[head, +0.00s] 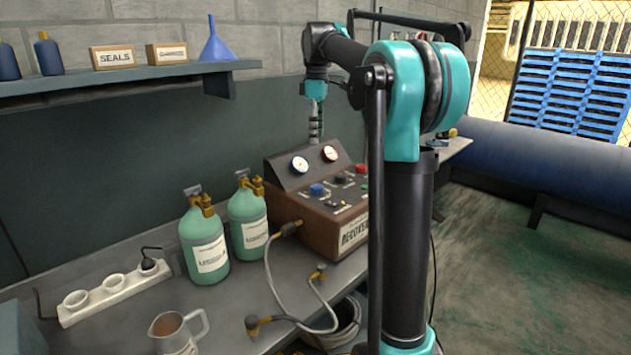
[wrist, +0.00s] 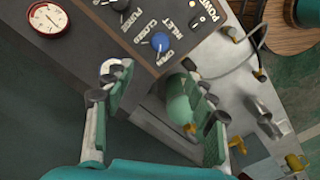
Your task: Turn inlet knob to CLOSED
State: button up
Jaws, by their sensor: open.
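The recovery machine (head: 331,232) is a brown box with a sloped dark control panel, standing on the bench. The blue inlet knob (wrist: 160,41) sits on the panel by the words INLET, CLOSED and OPEN; it also shows in the head view (head: 317,189). A small pale mark shows on the knob, but I cannot tell its exact setting. My gripper (wrist: 157,100) is open, with nothing between its fingers. In the wrist view its fingers lie below the knob, apart from it. In the head view my gripper (head: 315,125) hangs above and behind the machine's gauges.
Two green cylinders (head: 207,248) (head: 248,220) stand left of the machine. A hose (head: 275,280) runs from its side across the bench. A shelf (head: 130,77) is on the wall.

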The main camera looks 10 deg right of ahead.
aim_at(317, 186)
notch_tip(317, 186, down, 17)
jog(key=shift+r, duration=0.1)
dwell(0.4)
jog(key=c, duration=1.2)
